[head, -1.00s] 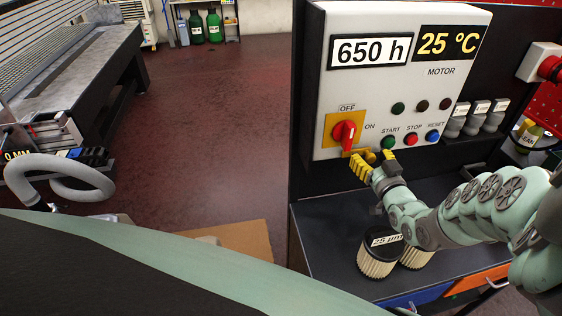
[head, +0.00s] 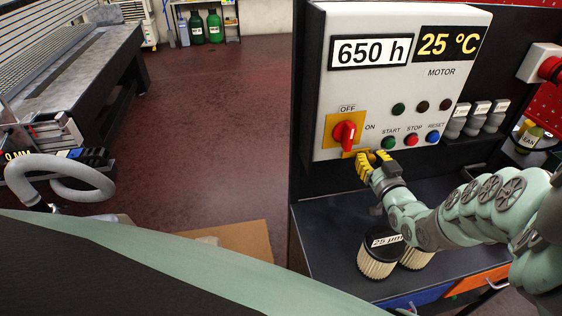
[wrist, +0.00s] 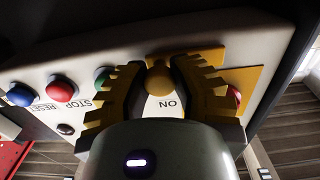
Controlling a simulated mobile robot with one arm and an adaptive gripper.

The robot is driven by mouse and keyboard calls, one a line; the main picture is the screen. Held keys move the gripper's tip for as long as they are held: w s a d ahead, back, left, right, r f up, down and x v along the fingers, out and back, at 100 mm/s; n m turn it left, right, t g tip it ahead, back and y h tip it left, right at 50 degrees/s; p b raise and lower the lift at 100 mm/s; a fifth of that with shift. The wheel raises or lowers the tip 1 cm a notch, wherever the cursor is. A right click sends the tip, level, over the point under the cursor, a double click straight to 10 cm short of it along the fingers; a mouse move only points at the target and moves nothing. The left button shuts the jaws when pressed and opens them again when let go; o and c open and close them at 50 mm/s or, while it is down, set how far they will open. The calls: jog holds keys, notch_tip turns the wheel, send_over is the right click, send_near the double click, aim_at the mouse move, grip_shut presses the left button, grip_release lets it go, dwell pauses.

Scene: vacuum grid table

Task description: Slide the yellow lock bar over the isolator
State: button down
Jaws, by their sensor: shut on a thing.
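The isolator is a red rotary switch (head: 344,133) on a yellow plate (head: 334,119), with OFF above it and ON to its right. Its red edge shows at the right in the wrist view (wrist: 234,96). The yellow lock bar (head: 349,154) shows at the plate's lower edge, partly hidden by my fingers. In the wrist view its round yellow knob (wrist: 158,82) sits between my fingers. My gripper (head: 372,160) is shut on this knob, just below and right of the switch. The bar's far end is hard to make out.
START (head: 388,142), STOP (head: 411,140) and RESET (head: 432,136) buttons lie close right of my gripper on the grey panel (head: 375,95). Filter cartridges (head: 378,262) stand on the dark shelf below my arm. Open floor lies left of the cabinet.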

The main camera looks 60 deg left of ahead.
jog(key=s+p, duration=0.1)
jog(key=s+a, duration=0.1)
jog(key=s, duration=0.1)
jog(key=shift+s+a+r+p, duration=0.15)
jog(key=shift+a+p, duration=0.05)
jog(key=shift+p, duration=0.15)
jog(key=shift+s+a, duration=0.2)
jog(key=shift+s, duration=0.2)
jog(key=c, duration=0.7)
grip_release()
jog(key=shift+d, duration=0.15)
send_near(351, 155)
